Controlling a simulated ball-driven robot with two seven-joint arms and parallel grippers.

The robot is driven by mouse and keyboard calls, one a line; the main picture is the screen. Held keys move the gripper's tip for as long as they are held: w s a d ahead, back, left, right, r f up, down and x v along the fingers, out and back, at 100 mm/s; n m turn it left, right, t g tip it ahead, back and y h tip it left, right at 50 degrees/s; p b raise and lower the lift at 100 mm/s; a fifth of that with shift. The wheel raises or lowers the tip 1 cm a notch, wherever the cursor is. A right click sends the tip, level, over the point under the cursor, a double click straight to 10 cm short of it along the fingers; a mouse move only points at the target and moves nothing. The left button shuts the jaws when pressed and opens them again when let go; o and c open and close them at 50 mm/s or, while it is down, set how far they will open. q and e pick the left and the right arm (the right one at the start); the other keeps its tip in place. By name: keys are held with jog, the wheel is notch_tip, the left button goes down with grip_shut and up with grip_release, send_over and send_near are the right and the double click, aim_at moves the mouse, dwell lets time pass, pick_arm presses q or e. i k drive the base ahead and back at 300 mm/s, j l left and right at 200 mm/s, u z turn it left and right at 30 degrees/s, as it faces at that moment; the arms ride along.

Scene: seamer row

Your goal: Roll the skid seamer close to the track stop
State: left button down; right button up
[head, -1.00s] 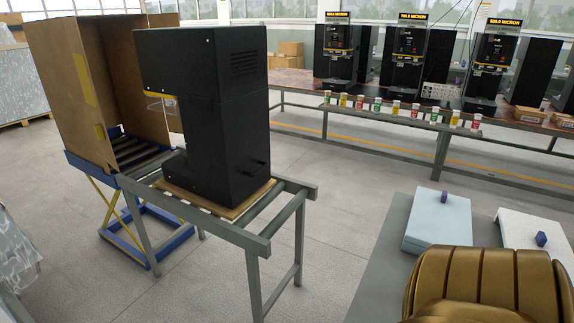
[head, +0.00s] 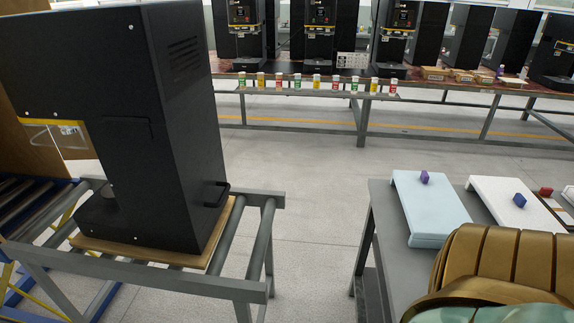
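The skid seamer, a tall black machine (head: 175,130), stands upright on a thin wooden skid (head: 215,247) on the roller track (head: 258,235) at the left. A black handle (head: 216,193) sticks out of its right side. A crossbar at the track's right end (head: 268,200) may be the track stop; I cannot tell for certain. Bare rollers show between the skid and that end. Neither of my grippers is in view.
A grey table (head: 378,215) at the right holds a pale blue board (head: 430,208) and a white board (head: 510,205) with small blocks. Open floor (head: 310,200) lies between track and table. A long bench (head: 420,85) with more seamers and several cups on a shelf stands behind. A cardboard box (head: 30,140) is at the far left.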

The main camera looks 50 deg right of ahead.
aim_at(138, 77)
jog(key=i+l+z, duration=0.1)
jog(key=i+l, duration=0.25)
jog(key=i+l+z, duration=0.15)
jog(key=i+l, duration=0.15)
jog(key=i, duration=0.2)
